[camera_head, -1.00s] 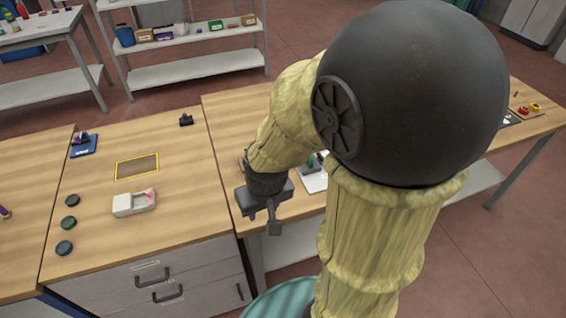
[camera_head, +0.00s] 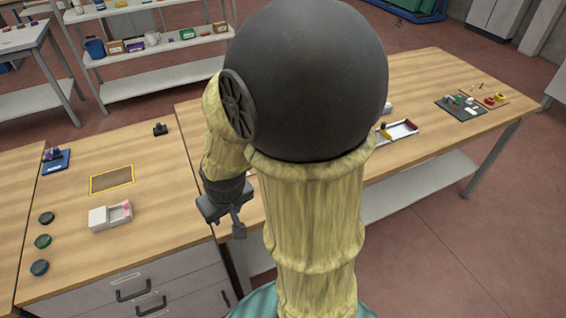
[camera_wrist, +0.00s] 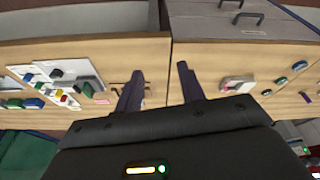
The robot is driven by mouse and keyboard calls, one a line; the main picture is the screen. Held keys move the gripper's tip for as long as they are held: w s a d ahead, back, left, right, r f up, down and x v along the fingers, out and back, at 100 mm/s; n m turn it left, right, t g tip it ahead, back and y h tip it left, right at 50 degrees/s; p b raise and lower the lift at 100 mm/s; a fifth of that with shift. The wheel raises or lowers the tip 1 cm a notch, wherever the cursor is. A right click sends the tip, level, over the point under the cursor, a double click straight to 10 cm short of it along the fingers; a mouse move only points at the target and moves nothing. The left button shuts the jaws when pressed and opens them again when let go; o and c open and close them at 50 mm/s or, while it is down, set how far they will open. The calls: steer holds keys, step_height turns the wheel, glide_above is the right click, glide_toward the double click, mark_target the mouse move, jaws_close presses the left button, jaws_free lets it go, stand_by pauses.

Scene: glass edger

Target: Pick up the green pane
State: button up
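A green round disc (camera_head: 42,241) lies on the left workbench, between a dark disc (camera_head: 46,218) above it and a bluish disc (camera_head: 39,267) below it. It is the likely green pane, though I cannot tell for certain. In the wrist view small discs lie at the right, one of them greenish (camera_wrist: 281,80). My gripper (camera_head: 238,228) hangs in front of the bench edge, right of the discs and well apart from them. In the wrist view its two fingers (camera_wrist: 160,76) are spread with nothing between them.
A white tray with a pink part (camera_head: 110,216), a yellow-edged mat (camera_head: 111,180) and a blue stand (camera_head: 56,161) share the left workbench (camera_head: 160,190). Grey drawers (camera_head: 150,290) are below. My arm hides part of that bench.

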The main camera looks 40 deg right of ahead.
steer(key=w+d+f+t+h, duration=0.1)
steer(key=w+d+f, duration=0.15)
steer(key=d, duration=0.25)
steer(key=w+d+f+t, duration=0.1)
steer(key=w+d+f, duration=0.15)
steer(key=d, duration=0.25)
steer(key=d+f+m+t+b, duration=0.1)
steer(key=d+f+t, duration=0.2)
steer(key=d, duration=0.6)
steer(key=s+d+f+m+t+h+b, duration=0.1)
steer(key=d+f+t, duration=0.2)
steer(key=d, duration=0.7)
steer(key=shift+s+f+t+h, duration=0.15)
steer(key=shift+s+t+h, duration=0.15)
steer(key=shift+t, duration=0.7)
steer(key=shift+m, duration=0.3)
steer(key=p+x, duration=0.2)
steer(key=x, duration=1)
steer(key=shift+w, duration=0.15)
steer(key=shift+p, duration=0.3)
